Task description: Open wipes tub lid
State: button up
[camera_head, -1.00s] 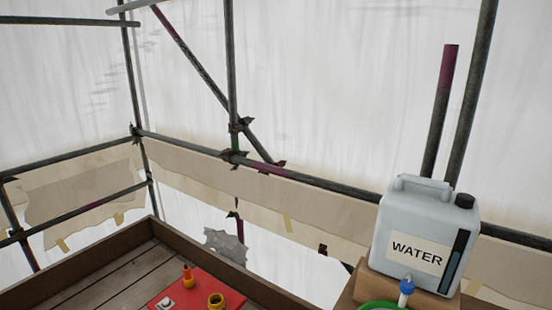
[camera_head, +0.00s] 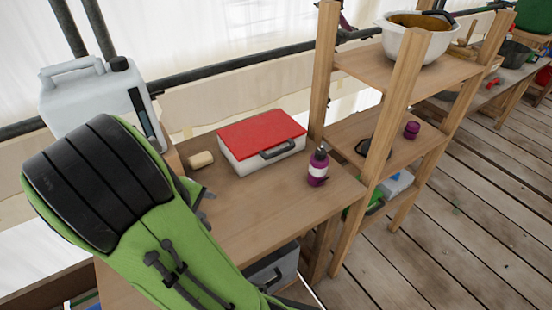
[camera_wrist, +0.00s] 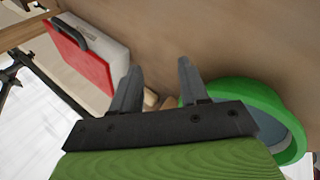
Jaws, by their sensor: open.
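I cannot pick out a wipes tub for certain in either view. A white case with a red lid (camera_head: 262,132) and a dark handle lies shut on the wooden table (camera_head: 245,205). It also shows at the upper left of the wrist view (camera_wrist: 85,55). My gripper (camera_wrist: 160,68) is open and empty above the table, its two grey fingers apart. A cream bar (camera_head: 201,160) on the table shows partly between and behind the fingers in the wrist view. In the head view my green arm hides most of the gripper.
A green-rimmed basin (camera_wrist: 262,95) is close right of my fingers in the wrist view. A purple pump bottle (camera_head: 318,167) stands near the table's right edge. A white water can (camera_head: 95,95) is behind my arm. Wooden shelves (camera_head: 392,100) stand at right; the plank floor beyond is clear.

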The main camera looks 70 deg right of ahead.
jog(key=s+d+f+n+g+h+b, duration=0.1)
jog(key=s+d+f+n+g+h, duration=0.2)
jog(key=d, duration=0.5)
jog(key=n+g+h+b, duration=0.1)
jog(key=n+g+h, duration=0.1)
jog(key=h, duration=0.3)
send_near(274, 156)
jog(key=b+x, duration=0.2)
jog(key=x, duration=0.9)
jog(key=shift+s+d, duration=0.1)
jog(key=shift+d, duration=0.15)
jog(key=shift+c, duration=0.3)
grip_shut()
